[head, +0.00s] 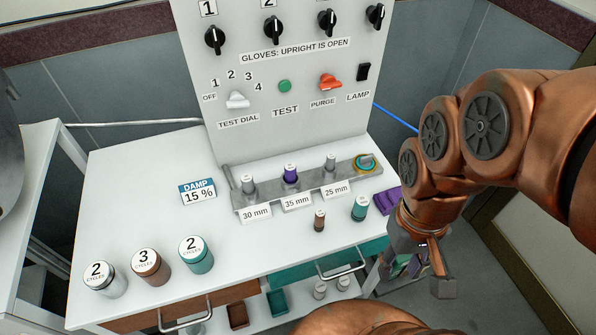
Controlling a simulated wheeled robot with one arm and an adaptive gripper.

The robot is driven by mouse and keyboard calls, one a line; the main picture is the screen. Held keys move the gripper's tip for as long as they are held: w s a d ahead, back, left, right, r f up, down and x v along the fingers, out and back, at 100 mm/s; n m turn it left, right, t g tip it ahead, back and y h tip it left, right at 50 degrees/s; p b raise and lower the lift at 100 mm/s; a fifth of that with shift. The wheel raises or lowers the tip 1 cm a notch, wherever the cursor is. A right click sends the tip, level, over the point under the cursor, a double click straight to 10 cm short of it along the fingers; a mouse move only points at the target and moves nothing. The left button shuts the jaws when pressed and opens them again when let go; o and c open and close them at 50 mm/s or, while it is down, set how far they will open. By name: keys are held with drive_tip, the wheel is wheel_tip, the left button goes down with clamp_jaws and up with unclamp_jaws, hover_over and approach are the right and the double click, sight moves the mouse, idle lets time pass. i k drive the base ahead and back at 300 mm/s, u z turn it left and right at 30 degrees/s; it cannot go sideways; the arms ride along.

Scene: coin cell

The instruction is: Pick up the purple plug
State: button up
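The purple plug (291,174) stands upright in the middle place of a grey metal rack (326,182), behind the label "35 mm". It has a pale top and a dark purple body. My gripper (421,278) hangs at the right, beyond the table's right edge, well apart from the plug and pointing down. Its fingers look spread, with small teal and purple patches showing between or behind them; I cannot tell what these are. The plug's lower end is hidden in the rack.
Grey plugs (248,185) and (330,163) flank the purple one. A teal-and-yellow ringed piece (365,163) sits at the rack's right end. The control panel (290,120) rises behind.

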sight(289, 169)
drive_tip(key=z, duration=1.95)
drive_tip(key=k, duration=1.5)
drive_tip(key=u, duration=2.05)
drive_tip(key=i, duration=0.5)
drive_tip(key=z, duration=0.05)
